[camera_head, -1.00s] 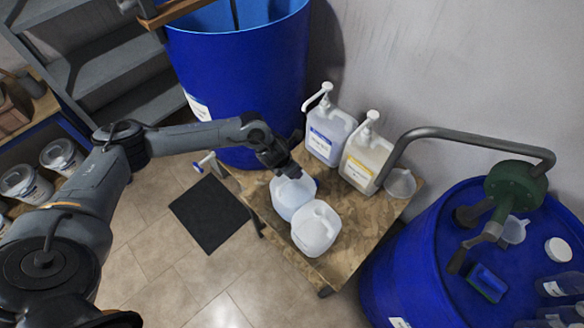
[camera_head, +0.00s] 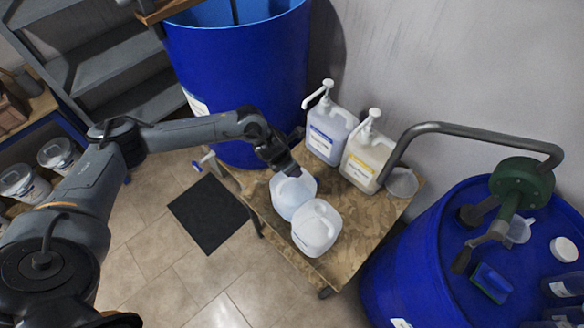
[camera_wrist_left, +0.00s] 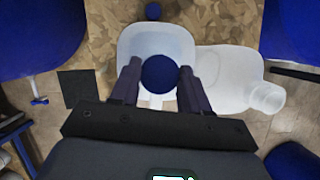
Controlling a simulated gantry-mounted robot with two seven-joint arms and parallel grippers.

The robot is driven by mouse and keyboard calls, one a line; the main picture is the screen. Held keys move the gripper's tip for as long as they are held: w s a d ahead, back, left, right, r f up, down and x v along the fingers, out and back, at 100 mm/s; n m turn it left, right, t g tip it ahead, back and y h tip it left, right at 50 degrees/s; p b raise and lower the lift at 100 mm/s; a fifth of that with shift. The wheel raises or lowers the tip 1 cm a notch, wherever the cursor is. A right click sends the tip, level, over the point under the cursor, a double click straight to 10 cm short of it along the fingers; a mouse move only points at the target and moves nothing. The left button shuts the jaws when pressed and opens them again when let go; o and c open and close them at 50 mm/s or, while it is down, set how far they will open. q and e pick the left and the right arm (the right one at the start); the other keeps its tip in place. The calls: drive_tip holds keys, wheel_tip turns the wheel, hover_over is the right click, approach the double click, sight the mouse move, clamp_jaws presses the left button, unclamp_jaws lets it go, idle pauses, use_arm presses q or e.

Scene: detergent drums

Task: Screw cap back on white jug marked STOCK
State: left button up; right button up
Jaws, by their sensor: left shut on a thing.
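Two white jugs stand on the wooden table (camera_head: 345,240), a rear one (camera_head: 291,200) and a front one (camera_head: 316,229). I cannot read a STOCK mark on either. My left gripper (camera_head: 291,172) is over the top of the rear jug. In the left wrist view, its fingers (camera_wrist_left: 158,82) are shut on a round blue cap (camera_wrist_left: 160,74), which covers the middle of the rear jug (camera_wrist_left: 138,42). I cannot tell whether the cap touches the neck. The front jug (camera_wrist_left: 228,80) is to the right there. My right gripper is not in view.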

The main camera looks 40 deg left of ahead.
use_arm(q)
drive_tip(key=shift+a+f+m+h+b, duration=0.1)
drive_tip(key=shift+f+m+h+b, duration=0.1)
drive_tip(key=shift+m+b, duration=0.5)
drive_tip(key=shift+f+m+h+b, duration=0.1)
drive_tip(key=shift+m+h+b, duration=0.1)
drive_tip(key=shift+m+b, duration=0.5)
drive_tip(key=o, duration=1.6)
drive_tip(key=shift+r, duration=0.25)
drive_tip(key=shift+r, duration=0.15)
drive_tip(key=shift+r+p, duration=3.05)
drive_tip(key=shift+r, duration=0.85)
